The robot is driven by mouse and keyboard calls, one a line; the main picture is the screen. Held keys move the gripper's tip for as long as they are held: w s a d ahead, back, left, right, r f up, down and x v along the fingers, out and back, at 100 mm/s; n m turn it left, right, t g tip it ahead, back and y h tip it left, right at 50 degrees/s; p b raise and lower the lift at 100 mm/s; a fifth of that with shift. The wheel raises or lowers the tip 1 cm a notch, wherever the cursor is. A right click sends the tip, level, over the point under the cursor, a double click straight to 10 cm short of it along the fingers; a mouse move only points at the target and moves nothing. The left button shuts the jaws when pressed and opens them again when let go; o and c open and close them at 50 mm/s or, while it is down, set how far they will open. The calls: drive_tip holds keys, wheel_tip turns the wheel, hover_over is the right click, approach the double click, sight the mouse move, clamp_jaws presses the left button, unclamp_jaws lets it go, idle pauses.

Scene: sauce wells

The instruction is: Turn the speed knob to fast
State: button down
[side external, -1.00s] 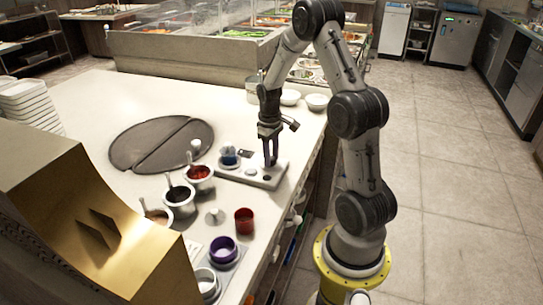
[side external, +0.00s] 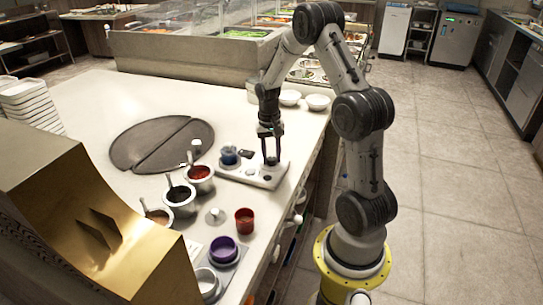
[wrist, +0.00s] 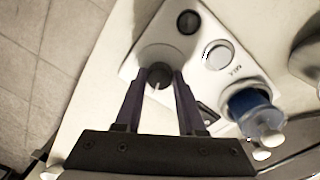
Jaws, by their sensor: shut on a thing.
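A pale control panel (side external: 236,175) lies on the counter near its right edge, and it fills the middle of the wrist view (wrist: 153,33). The speed knob (wrist: 158,82) is a round grey knob on it, with a short light line on its top. My gripper (side external: 271,160) points down over the panel. In the wrist view its two dark fingers (wrist: 159,76) stand on either side of the knob and are shut on it. In the side view the fingers mostly hide the knob. I cannot read any speed marks.
The panel also bears a black button (wrist: 188,22), a silver round button (wrist: 218,55) and a blue-sided container (wrist: 248,103) close to my right finger. Sauce pots (side external: 200,180), a red cup (side external: 244,220) and a purple-lined cup (side external: 223,249) stand nearby. A dark round plate (side external: 160,143) lies flat behind.

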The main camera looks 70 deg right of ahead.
sight(270, 159)
drive_tip(key=shift+d+r, duration=0.1)
idle(0.5)
drive_tip(key=c, duration=0.5)
unclamp_jaws()
wheel_tip(270, 159, up, 14)
drive_tip(key=shift+w+a, duration=0.2)
drive_tip(key=shift+w, duration=0.05)
